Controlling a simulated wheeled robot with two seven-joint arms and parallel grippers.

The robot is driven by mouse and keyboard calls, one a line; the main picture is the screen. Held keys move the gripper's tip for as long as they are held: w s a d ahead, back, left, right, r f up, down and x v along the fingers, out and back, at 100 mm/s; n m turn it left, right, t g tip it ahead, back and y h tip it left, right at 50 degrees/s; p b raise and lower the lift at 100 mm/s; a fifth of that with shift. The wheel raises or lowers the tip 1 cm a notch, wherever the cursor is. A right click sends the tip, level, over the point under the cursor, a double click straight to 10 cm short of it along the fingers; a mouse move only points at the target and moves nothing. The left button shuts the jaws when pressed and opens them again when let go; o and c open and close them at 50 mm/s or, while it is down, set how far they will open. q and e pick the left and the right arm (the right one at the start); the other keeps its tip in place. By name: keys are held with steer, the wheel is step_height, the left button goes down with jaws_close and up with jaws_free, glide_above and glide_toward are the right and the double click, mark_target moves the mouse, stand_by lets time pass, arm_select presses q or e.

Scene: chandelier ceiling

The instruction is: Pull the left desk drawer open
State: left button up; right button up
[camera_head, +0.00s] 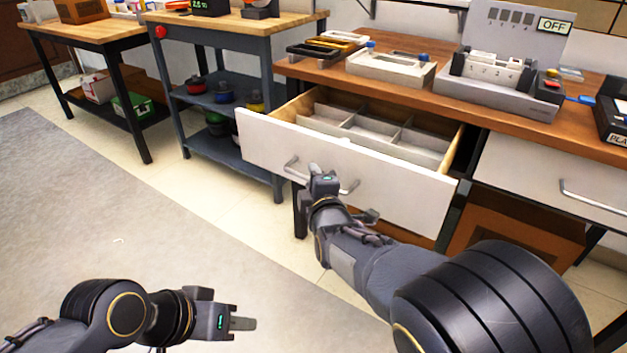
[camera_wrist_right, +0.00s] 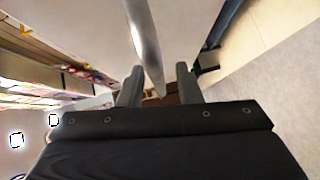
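The left desk drawer (camera_head: 385,185) is pulled well out, its white front forward of the desk and its grey divided inside showing. Its metal bar handle (camera_head: 291,168) runs across the front and shows large in the right wrist view (camera_wrist_right: 146,45). My right gripper (camera_head: 323,180) is at the handle, partly hiding its middle. In the right wrist view its two fingers (camera_wrist_right: 159,88) stand apart with the bar between them; contact is unclear. My left gripper (camera_head: 240,323) is low over the floor, away from the desk, seen side-on, so its finger gap is hidden.
The wooden desk top (camera_head: 385,45) carries a grey tray (camera_head: 390,70) and a device with an OFF sign (camera_head: 510,75). The right drawer (camera_head: 550,175) is shut. A dark shelf cart (camera_head: 225,100) stands left of the open drawer. The floor at left is clear.

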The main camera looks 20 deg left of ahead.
steer(key=p+v, duration=0.2)
steer(key=v, duration=0.6)
steer(key=shift+f, duration=0.1)
stand_by(0.4)
